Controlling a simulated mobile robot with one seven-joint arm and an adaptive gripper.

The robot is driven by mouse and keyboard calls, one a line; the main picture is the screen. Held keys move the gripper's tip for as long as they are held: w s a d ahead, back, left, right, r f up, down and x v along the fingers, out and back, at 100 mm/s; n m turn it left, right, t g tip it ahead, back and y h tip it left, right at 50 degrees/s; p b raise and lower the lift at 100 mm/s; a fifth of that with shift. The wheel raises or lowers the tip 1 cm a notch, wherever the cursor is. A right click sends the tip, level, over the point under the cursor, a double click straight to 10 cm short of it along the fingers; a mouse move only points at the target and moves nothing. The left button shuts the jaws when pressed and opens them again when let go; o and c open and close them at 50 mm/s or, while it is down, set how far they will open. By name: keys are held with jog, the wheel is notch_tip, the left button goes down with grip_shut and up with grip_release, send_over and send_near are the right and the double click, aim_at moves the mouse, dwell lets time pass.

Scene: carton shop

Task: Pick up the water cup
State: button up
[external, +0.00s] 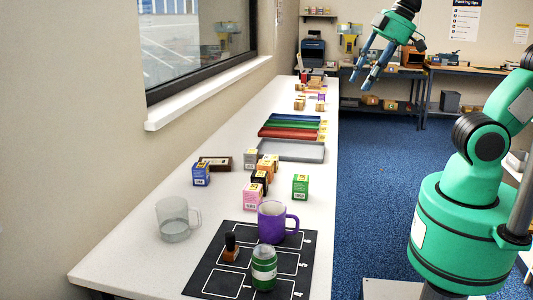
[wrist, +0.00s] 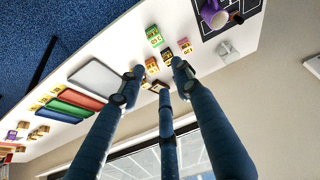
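A clear, greyish see-through cup (external: 173,220) with a handle on its right stands upright on the white table, left of the black mat. It also shows in the wrist view (wrist: 228,49) near the upper right. A purple mug (external: 271,222) stands on the mat; it also appears at the top of the wrist view (wrist: 213,14). Which of the two is the water cup, the frames do not label; the clear one looks like it. My gripper (external: 364,76) is raised high, far from both cups. Its blue fingers are spread apart and empty, also in the wrist view (wrist: 157,78).
On the black mat (external: 228,284) are a green jar (external: 264,268) and a small dark-capped bottle (external: 231,247). Several small cartons (external: 300,187) stand mid-table, before a grey tray (external: 290,150) and coloured trays. A window wall borders the table's left; blue floor lies right.

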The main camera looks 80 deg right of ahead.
jog(key=w+a+r+n+g+p, duration=0.1)
jog(key=w+a+n+p, duration=0.15)
jog(key=w, duration=0.35)
jog(key=w+a+r+n+p, duration=0.1)
jog(key=w+a+r+n, duration=0.15)
jog(key=w, duration=0.45)
jog(key=n+g+p, duration=0.4)
jog(key=n+p, duration=0.6)
jog(key=n, duration=0.5)
send_over(180, 220)
jog(key=s+d, duration=0.4)
notch_tip(180, 220, down, 23)
jog(key=shift+w+f, duration=0.1)
jog(key=shift+f, duration=0.1)
jog(key=shift+w+f+b, duration=0.15)
jog(key=shift+f+b, duration=0.3)
jog(key=shift+f, duration=3.7)
jog(key=shift+f, duration=0.1)
